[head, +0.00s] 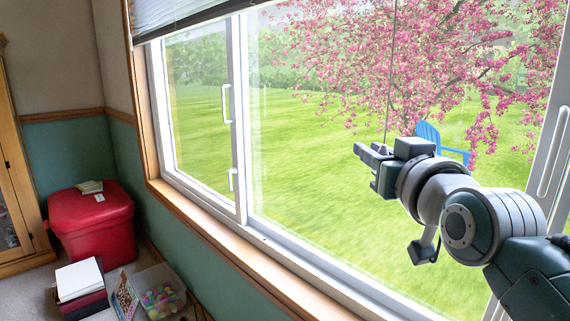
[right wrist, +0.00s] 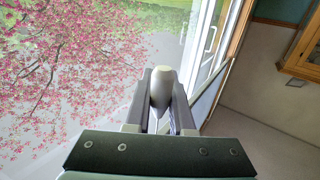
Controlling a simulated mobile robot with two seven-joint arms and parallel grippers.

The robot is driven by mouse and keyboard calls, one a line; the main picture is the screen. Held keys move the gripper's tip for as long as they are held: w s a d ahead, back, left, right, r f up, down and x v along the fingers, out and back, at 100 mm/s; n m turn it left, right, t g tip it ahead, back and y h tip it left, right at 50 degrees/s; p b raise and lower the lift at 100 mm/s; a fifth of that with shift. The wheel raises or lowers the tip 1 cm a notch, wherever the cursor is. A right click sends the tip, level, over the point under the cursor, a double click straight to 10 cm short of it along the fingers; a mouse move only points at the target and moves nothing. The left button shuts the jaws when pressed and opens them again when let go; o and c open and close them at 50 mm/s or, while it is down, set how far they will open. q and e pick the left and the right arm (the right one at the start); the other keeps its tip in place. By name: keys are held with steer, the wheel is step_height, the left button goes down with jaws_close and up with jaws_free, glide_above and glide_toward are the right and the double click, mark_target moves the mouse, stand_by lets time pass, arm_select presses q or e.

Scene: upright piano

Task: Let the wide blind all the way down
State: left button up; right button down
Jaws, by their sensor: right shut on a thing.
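The wide blind (head: 185,14) shows only as its raised lower part at the top of the window in the head view; the rest is out of the frame. A thin cord (head: 392,70) hangs in front of the glass down to my right gripper (head: 370,154). In the right wrist view, my right gripper (right wrist: 160,108) is shut on a grey, tapered cord pull (right wrist: 162,82), which sits between its two fingers. My left gripper is not in view.
The large window (head: 290,190) has white frames and a wooden sill (head: 255,262). A red chest (head: 92,222) stands in the left corner, with books (head: 80,280) and a clear bin (head: 160,292) on the floor. A wooden cabinet (head: 18,190) is at far left.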

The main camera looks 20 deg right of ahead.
steer(key=w, duration=0.1)
steer(key=w+a+b, duration=0.1)
steer(key=w, duration=0.1)
steer(key=w+a+b, duration=0.1)
steer(key=shift+w+f, duration=0.35)
steer(key=shift+f, duration=0.05)
stand_by(0.4)
step_height(320, 180, up, 9)
steer(key=p, duration=0.9)
